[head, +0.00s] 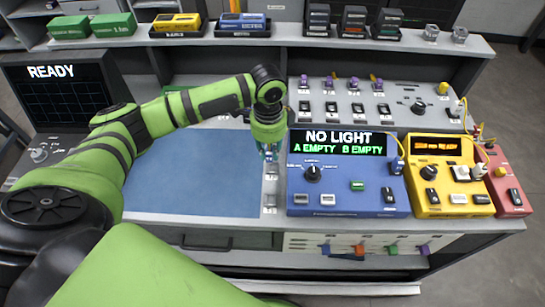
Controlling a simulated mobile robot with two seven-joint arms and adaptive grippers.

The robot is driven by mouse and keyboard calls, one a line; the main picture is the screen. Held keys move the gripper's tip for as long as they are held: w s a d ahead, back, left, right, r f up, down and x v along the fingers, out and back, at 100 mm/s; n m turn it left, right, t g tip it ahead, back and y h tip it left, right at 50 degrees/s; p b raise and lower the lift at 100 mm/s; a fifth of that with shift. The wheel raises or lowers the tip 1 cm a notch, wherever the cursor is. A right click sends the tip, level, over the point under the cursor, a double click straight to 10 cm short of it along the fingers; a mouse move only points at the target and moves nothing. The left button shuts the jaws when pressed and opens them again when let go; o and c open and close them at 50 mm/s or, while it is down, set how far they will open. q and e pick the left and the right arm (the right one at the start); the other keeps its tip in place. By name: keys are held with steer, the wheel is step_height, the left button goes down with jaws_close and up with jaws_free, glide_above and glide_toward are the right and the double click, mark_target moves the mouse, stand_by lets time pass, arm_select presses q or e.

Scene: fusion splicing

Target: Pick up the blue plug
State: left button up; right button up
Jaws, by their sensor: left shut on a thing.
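My left gripper (268,152) points down at the right edge of the blue mat (195,175), just left of the blue box (345,190) whose screen reads NO LIGHT, A EMPTY, B EMPTY. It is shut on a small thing. Only a bit of blue shows at the fingertips, which fits the blue plug, but its shape is mostly hidden by the gripper. Whether it touches the row of small grey holders (270,190) below cannot be told. My right gripper is not in view.
A yellow box (447,180) and a red box (505,185) stand right of the blue one. Behind is a grey panel (375,105) with several switches and purple-topped parts. A dark READY screen (60,95) stands left. The mat is clear.

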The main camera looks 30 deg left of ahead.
arm_select(q)
steer(key=s+a+r+b, duration=0.1)
steer(key=s+a+r, duration=0.5)
steer(key=s, duration=0.3)
steer(key=shift+a, duration=0.15)
